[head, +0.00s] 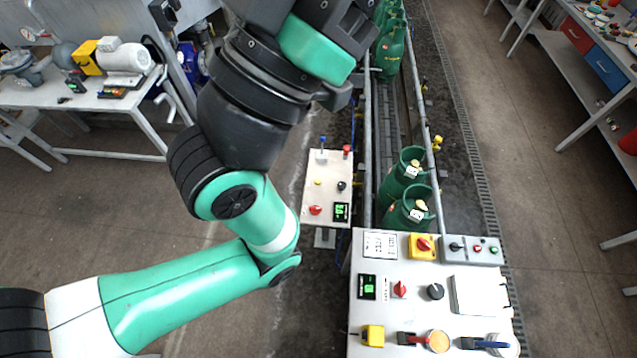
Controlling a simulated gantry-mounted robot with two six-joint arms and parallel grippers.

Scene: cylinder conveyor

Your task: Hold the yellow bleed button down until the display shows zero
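The near control panel (420,315) carries a yellow block-shaped control (373,335) at its front left and a small green-lit display (367,287) above it. The smaller far panel (325,165) has a small yellow button (318,183) and its own green-lit display (341,212). I cannot tell which yellow control is the bleed button, and the display digits are too small to read surely. My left arm comes in from the left and rises to the top of the view, well away from both yellow controls. No fingertips of it show. My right gripper is not in view.
The near panel also holds a red knob (400,289), a black knob (436,291) and a yellow box with a red switch (422,245). Green cylinders (405,211) stand on the conveyor behind it. A workbench (85,95) stands at the left.

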